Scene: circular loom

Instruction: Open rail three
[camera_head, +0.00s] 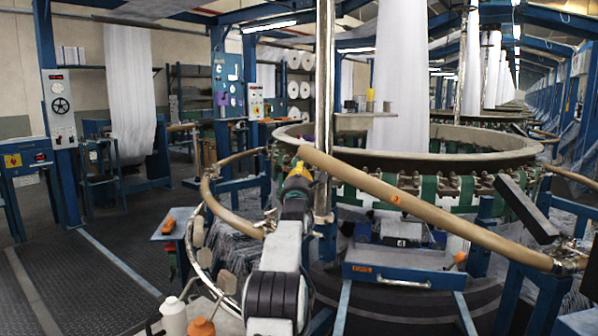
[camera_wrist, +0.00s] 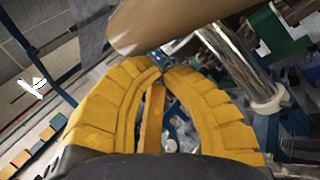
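A long tan rail (camera_head: 450,220) with a small orange label slants across the front of the circular loom (camera_head: 420,150). The label is too small to read, so I cannot tell whether this is rail three. Its right end meets a metal joint; its left end is free above my gripper. A curved tan rail (camera_head: 226,211) lies to the left. My gripper (camera_head: 297,178) is just under the long rail's left end. In the wrist view its yellow fingers (camera_wrist: 164,66) bow out and meet at the tips, with nothing seen held. A tan rail (camera_wrist: 170,22) passes just beyond them.
A shiny upright post (camera_head: 325,100) stands right behind my gripper. A blue drawer box (camera_head: 405,272) and a dark tilted panel (camera_head: 528,208) are at the right. Paddle-like pieces (camera_head: 227,281) stand by my arm. The floor at the left is clear.

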